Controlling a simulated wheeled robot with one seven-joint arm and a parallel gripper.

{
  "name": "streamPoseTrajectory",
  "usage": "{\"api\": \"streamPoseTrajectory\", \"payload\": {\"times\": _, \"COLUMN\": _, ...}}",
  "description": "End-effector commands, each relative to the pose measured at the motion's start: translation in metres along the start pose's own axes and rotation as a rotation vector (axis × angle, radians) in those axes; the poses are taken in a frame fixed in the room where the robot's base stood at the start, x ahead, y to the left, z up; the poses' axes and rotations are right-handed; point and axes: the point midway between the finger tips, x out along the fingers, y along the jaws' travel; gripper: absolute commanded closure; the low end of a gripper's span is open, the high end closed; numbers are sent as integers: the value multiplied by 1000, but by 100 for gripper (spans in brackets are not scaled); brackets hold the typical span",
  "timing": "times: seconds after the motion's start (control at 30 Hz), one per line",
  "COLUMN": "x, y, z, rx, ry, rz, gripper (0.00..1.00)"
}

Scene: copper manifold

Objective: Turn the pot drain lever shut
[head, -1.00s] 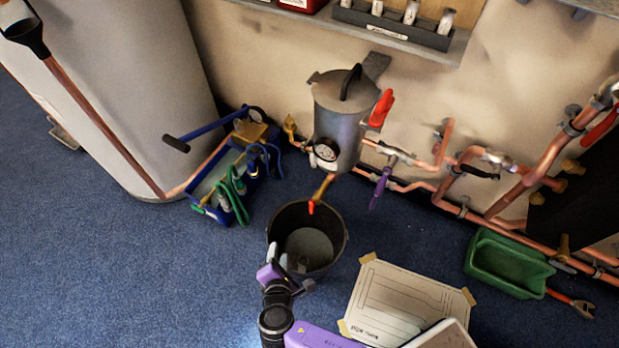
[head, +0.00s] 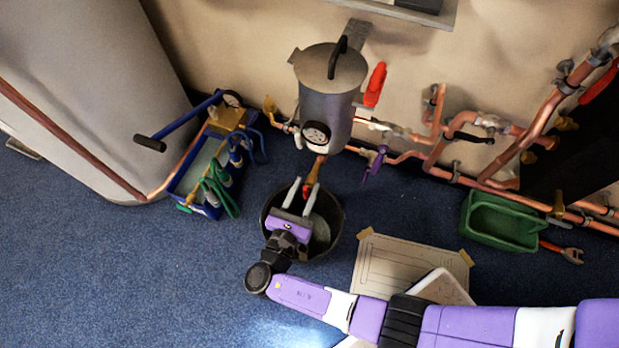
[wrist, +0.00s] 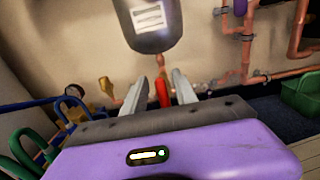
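The grey pot (head: 327,100) hangs on the wall with a gauge on its front. Its brass drain (head: 316,170) points down over the black bucket (head: 335,238). The red drain lever (head: 307,192) hangs at the drain's lower end, partly hidden by a fingertip. In the wrist view the red lever (wrist: 163,92) shows upright beyond and between my two fingers, under the pot (wrist: 150,22). My gripper (head: 301,188) is open and empty, above the bucket, its fingers pointing at the lever. I cannot tell whether they touch it.
A purple lever (head: 374,164) and a large red lever (head: 375,85) sit right of the drain. Copper pipes (head: 410,160) run along the wall. A blue tool tray (head: 190,180) stands left, a green tray (head: 500,222) right. Open carpet lies left of the bucket.

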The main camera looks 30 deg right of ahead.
Motion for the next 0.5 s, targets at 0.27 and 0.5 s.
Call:
{"api": "streamPoseTrajectory", "payload": {"times": 0.27, "x": 31, "y": 0, "z": -1, "rx": 1, "ry": 1, "rz": 0, "gripper": 66}}
{"api": "streamPoseTrajectory", "payload": {"times": 0.5, "x": 34, "y": 0, "z": 0, "rx": 1, "ry": 1, "rz": 1, "gripper": 66}}
